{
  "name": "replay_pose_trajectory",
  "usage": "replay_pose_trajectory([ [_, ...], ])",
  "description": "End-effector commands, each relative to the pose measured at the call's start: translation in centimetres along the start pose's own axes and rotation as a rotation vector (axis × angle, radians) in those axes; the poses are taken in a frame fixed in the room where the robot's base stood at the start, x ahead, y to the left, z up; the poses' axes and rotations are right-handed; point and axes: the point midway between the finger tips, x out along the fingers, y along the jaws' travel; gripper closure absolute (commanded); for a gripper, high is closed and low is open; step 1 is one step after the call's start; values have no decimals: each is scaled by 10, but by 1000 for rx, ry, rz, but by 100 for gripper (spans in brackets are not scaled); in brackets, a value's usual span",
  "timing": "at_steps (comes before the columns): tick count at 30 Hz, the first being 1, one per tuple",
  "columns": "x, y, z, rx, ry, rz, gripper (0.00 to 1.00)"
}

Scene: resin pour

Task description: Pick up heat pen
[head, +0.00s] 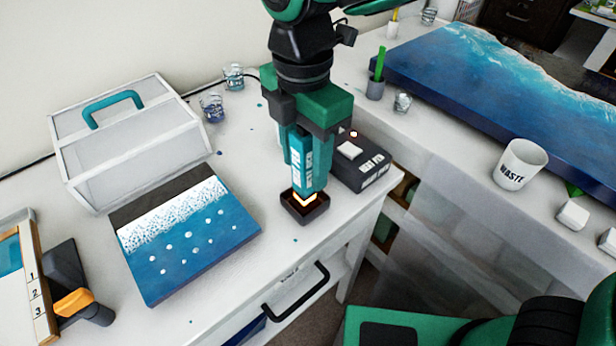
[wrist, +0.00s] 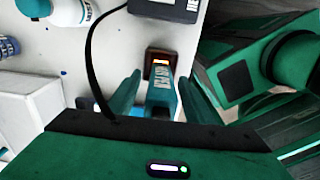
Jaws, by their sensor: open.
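The heat pen (head: 308,158) is teal with a white label. It stands upright, tip down, in a small dark square holder (head: 304,212) near the table's right edge. Its tip glows orange. It also shows in the wrist view (wrist: 161,98), with the glowing holder (wrist: 149,58) just beyond. My gripper (head: 304,168) points down from above, around the pen. In the wrist view my gripper (wrist: 161,82) is open, with one teal finger on each side of the pen. A narrow gap shows on both sides; contact is not clear.
A dark control box (head: 368,166) with a white button stands just right of the holder. A blue wave panel (head: 190,240) lies to the left, before a white toolbox (head: 128,145). Two small glasses (head: 212,107) stand behind. A black cable (wrist: 92,60) runs nearby.

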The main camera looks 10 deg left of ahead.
Motion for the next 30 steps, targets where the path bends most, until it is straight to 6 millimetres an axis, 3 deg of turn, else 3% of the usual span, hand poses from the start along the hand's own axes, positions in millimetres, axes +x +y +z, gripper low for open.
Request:
replay_pose_trajectory([
  [4, 12, 0, 0, -1, 0, 0, 52],
  [12, 14, 0, 0, 0, 0, 1, 55],
  [17, 14, 0, 0, 0, 0, 1, 93],
  [18, 14, 0, 0, 0, 0, 1, 97],
  [30, 8, 0, 0, 1, 0, 2, 97],
])
